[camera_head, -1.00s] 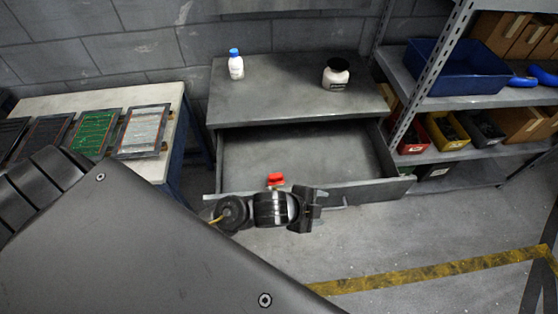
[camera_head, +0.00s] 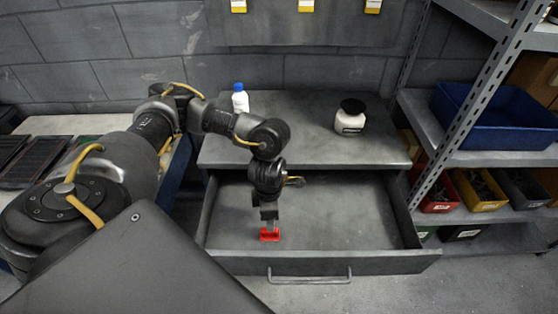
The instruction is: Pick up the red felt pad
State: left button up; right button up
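The red felt pad (camera_head: 269,236) is a small red block in the open drawer (camera_head: 340,225), in the left part of its floor. My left arm reaches in from the left over the drawer. Its gripper (camera_head: 268,226) points straight down with the fingertips at the top of the pad. The fingers are small and dark here, so I cannot tell whether they are apart or closed on the pad. My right gripper is not in view.
A white bottle with a blue cap (camera_head: 240,99) and a white jar with a black lid (camera_head: 350,116) stand on the cabinet top (camera_head: 300,140). Shelving with a blue bin (camera_head: 490,118) is at the right. The drawer floor right of the pad is clear.

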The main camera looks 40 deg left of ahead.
pick_arm(q)
jog(key=shift+a, duration=0.25)
jog(key=shift+s, duration=0.2)
send_over(270, 234)
jog(key=w, duration=0.1)
jog(key=f, duration=0.4)
jog(key=shift+a+f, duration=0.25)
jog(key=shift+a, duration=0.15)
jog(key=shift+w+f, duration=0.1)
jog(key=shift+f, duration=0.25)
jog(key=shift+f+p, duration=0.1)
jog(key=shift+p, duration=0.2)
jog(key=shift+f, duration=0.2)
jog(key=f, duration=0.2)
jog(key=f+p, duration=0.1)
jog(key=shift+s+f, duration=0.2)
jog(key=shift+f, duration=0.7)
jog(key=c, duration=0.9)
jog(key=shift+c, duration=0.8)
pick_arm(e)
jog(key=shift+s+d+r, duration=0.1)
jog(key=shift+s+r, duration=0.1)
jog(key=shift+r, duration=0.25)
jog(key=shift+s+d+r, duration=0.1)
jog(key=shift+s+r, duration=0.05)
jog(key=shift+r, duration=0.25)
